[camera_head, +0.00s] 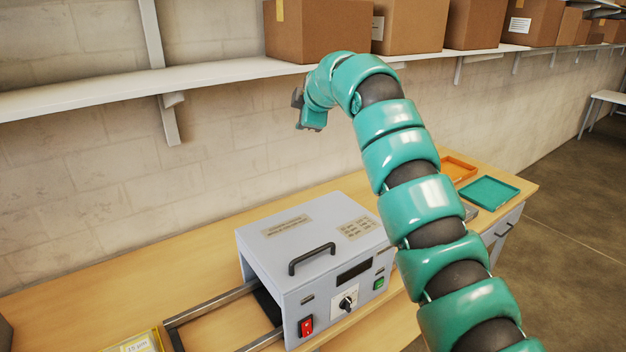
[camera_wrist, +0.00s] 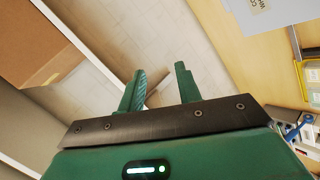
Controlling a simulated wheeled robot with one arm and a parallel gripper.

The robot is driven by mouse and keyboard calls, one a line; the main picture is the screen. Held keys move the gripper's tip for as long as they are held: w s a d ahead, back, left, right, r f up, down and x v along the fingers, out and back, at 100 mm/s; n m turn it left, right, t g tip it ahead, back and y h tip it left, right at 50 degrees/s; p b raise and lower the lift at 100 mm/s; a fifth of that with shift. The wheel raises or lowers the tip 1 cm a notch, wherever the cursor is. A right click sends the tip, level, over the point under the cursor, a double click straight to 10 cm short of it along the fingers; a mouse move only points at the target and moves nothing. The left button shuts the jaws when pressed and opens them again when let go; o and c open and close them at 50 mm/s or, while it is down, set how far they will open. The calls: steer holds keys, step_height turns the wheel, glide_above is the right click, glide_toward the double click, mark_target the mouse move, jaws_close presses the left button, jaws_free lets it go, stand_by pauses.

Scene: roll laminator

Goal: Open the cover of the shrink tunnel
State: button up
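The shrink tunnel (camera_head: 315,245) is a grey box-shaped machine on the wooden table, with its cover down. A black handle (camera_head: 312,259) stands at the front edge of its top. The front panel has a red switch, a dark display, a knob and a green button. My gripper (camera_head: 306,110) is raised well above and behind the machine, near the shelf and apart from the handle. In the wrist view my gripper (camera_wrist: 160,86) has its two green fingers spread with nothing between them.
A white shelf (camera_head: 215,74) with several cardboard boxes (camera_head: 318,30) runs along the wall close to my arm. Metal rails (camera_head: 215,302) extend left from the machine. Orange (camera_head: 457,168) and teal (camera_head: 488,192) trays lie at the right. The table behind the machine is clear.

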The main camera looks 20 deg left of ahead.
steer(key=s+d+f+n+g+h, duration=0.25)
steer(key=s+f+g, duration=0.2)
steer(key=f, duration=0.45)
steer(key=n+g+h+b, duration=0.2)
steer(key=n+g+h, duration=0.1)
steer(key=n, duration=0.1)
glide_above(312, 252)
steer(key=s+d, duration=0.2)
step_height(312, 252, down, 11)
steer(key=shift+t, duration=0.25)
steer(key=f+p, duration=0.1)
steer(key=f, duration=0.2)
steer(key=w+a+f+p, duration=0.1)
steer(key=f+p, duration=0.1)
steer(key=f, duration=0.2)
steer(key=f+p, duration=0.2)
steer(key=f, duration=0.1)
steer(key=shift+w+a+f, duration=0.3)
steer(key=shift+w+f, duration=0.1)
jaws_close()
